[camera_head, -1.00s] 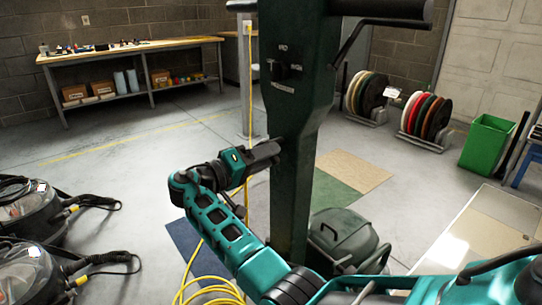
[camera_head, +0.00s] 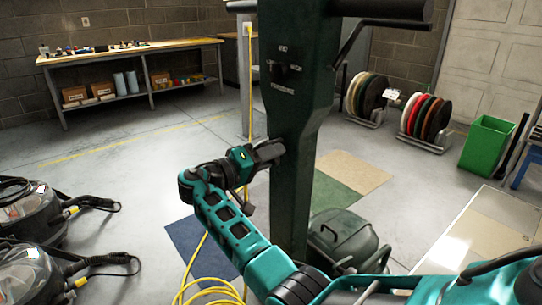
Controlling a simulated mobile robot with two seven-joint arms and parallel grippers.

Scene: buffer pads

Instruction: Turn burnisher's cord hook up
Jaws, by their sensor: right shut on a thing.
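The burnisher's tall dark green column (camera_head: 295,120) stands upright in the middle of the head view, with a dark switch and small labels on its upper front. Its rounded dark green base housing (camera_head: 345,240) shows low on the right. My right gripper (camera_head: 274,151) is at the column's left edge, about halfway up, and is shut on a small dark part there. That part looks like the cord hook, but the fingers hide it, so I cannot tell which way it points. My left gripper is not in view.
A yellow cord (camera_head: 245,90) hangs left of the column and coils on the floor. Black floor machines (camera_head: 30,215) stand at the left. A workbench (camera_head: 130,50), racks of coloured pads (camera_head: 425,118) and a green bin (camera_head: 487,142) stand farther back.

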